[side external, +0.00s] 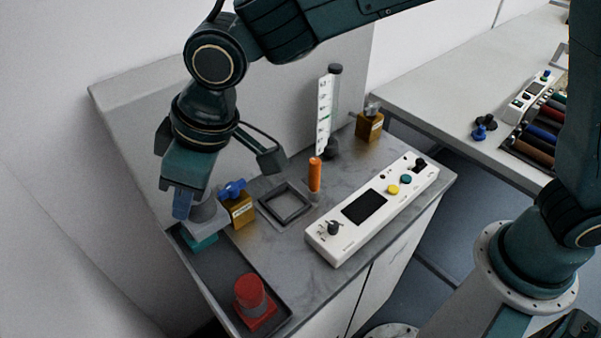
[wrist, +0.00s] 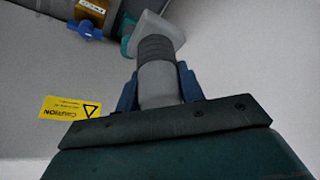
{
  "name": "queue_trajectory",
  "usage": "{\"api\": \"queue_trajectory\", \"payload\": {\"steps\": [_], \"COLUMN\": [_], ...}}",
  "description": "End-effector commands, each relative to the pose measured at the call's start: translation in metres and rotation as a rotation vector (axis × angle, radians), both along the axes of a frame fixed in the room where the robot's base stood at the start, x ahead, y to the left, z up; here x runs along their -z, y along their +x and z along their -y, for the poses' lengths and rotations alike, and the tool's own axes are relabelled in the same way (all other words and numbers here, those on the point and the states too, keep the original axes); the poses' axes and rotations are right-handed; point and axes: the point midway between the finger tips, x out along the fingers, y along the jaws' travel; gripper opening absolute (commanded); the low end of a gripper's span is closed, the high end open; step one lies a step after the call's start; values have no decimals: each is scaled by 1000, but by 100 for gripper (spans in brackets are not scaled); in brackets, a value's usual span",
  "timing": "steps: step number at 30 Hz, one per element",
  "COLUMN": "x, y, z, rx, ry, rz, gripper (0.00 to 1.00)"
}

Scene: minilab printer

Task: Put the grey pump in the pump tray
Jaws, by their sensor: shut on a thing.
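My gripper (wrist: 158,88) is shut on the grey pump (wrist: 158,82), with a blue finger on each side of its light grey body. The pump has a dark ribbed middle and a squarish grey base pointing away from the gripper. In the side external view, the grey pump (side external: 208,214) is at the far end of the dark pump tray (side external: 206,283), partly hidden by my gripper (side external: 190,208). A teal part (side external: 200,244) shows just below it; whether they touch is unclear. A red pump (side external: 252,293) stands in the tray's near end.
A brass block with a blue valve (side external: 236,200) stands close right of the grey pump. Beyond are an empty square frame (side external: 286,204), an orange cylinder (side external: 315,174), a graduated column (side external: 325,112) and a white control panel (side external: 370,208). Some tray floor between the pumps is bare.

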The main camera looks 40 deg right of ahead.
Motion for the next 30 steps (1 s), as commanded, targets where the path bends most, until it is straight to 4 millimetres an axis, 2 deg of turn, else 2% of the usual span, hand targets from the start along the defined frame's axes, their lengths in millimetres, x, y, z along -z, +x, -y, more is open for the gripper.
{"api": "queue_trajectory", "payload": {"steps": [3,15,21,30], "x": [24,95,111,117], "y": [0,0,0,0], "z": [0,0,0,0], "rx": [0,0,0,0], "ry": [-2,-1,1,0], "rz": [-2,-1,1,0], "gripper": [5,5,5,5]}}
